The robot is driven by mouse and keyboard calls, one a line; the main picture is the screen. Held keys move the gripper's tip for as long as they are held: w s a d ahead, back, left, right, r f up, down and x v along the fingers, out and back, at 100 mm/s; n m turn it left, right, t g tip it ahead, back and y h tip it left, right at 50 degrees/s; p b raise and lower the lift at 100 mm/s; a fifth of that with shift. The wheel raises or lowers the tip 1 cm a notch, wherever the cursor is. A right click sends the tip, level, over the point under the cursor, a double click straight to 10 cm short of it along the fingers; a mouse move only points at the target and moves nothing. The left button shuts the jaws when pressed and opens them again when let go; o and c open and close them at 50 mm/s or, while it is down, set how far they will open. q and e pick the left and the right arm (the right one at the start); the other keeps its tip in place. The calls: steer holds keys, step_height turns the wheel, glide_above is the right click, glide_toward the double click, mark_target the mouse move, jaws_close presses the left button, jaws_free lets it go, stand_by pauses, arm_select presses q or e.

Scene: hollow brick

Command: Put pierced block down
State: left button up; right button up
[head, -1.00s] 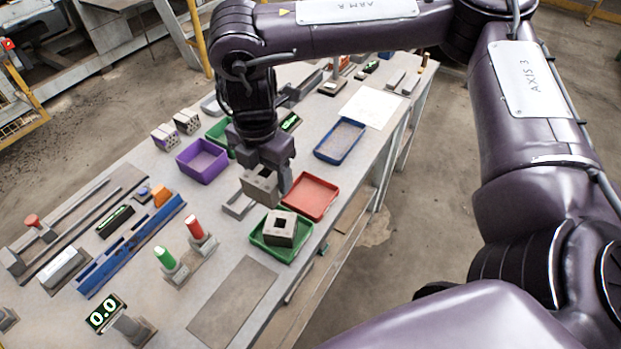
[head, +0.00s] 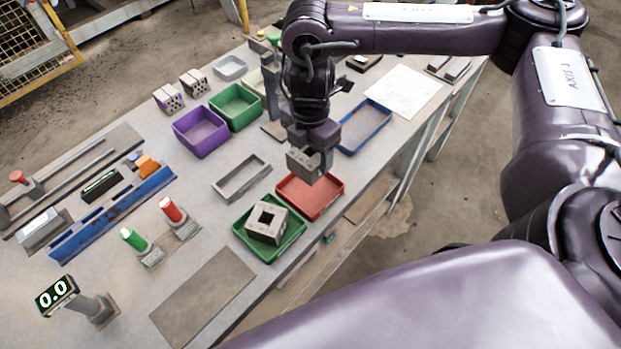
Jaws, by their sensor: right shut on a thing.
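My right gripper (head: 312,150) points down and is shut on a grey pierced block (head: 301,163). The block hangs in front of the back part of the red tray (head: 324,209); I cannot tell its exact height above it. The red tray looks empty where it shows. A grey block with a square opening (head: 267,223) lies in the front green tray (head: 243,238), just left of the red tray. My left gripper is not in view.
An empty grey rectangular frame (head: 232,191) lies left of the held block. Purple (head: 201,145), green (head: 236,120) and blue (head: 364,143) trays stand nearby. Two small holed blocks (head: 169,98) (head: 194,83) sit at the back left. A flat grey plate (head: 203,298) lies in front.

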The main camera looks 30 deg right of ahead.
step_height(320, 180, down, 5)
steer(key=shift+f+b, duration=0.2)
steer(key=shift+b, duration=0.3)
step_height(320, 180, down, 3)
steer(key=shift+f+b, duration=0.15)
steer(key=shift+b, duration=0.45)
steer(key=shift+f, duration=0.25)
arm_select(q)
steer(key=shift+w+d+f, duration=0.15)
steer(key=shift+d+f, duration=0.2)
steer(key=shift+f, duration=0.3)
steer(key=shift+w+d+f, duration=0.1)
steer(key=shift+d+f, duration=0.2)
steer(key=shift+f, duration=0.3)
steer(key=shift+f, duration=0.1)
arm_select(e)
steer(key=shift+f, duration=0.1)
steer(key=o, duration=1.2)
arm_select(q)
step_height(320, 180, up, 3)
steer(key=p, duration=0.3)
arm_select(e)
step_height(320, 180, up, 12)
steer(key=shift+r, duration=0.15)
